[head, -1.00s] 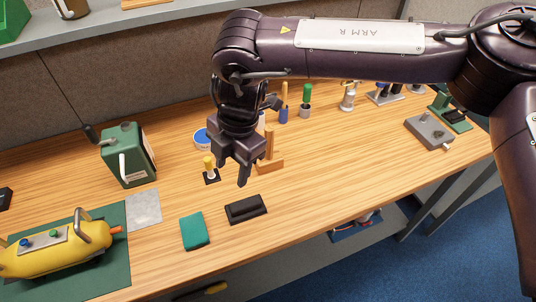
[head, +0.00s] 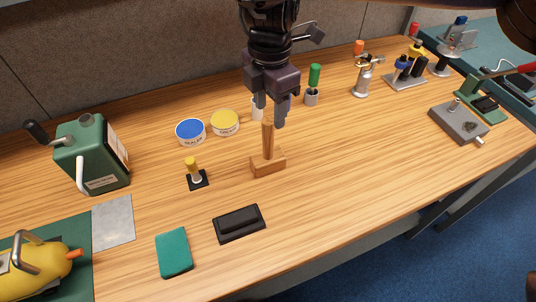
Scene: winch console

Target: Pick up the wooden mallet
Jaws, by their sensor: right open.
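The wooden mallet stands on the workbench with its block head (head: 267,164) down and its handle upright. My right gripper (head: 271,118) points down at the top of the handle, with its fingers apart. The handle's upper end shows between or just in front of the fingertips; I cannot tell exactly how deep it sits between them. The mallet's head rests on the bench, clear of the fingers. My left gripper is not in view.
Blue-lidded (head: 190,132) and yellow-lidded (head: 225,123) tins stand left of the gripper. A yellow-handled piece (head: 194,172) is left of the mallet, a black block (head: 239,223) in front. A green-handled tool (head: 313,85) stands behind right. Bench right of the mallet is clear.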

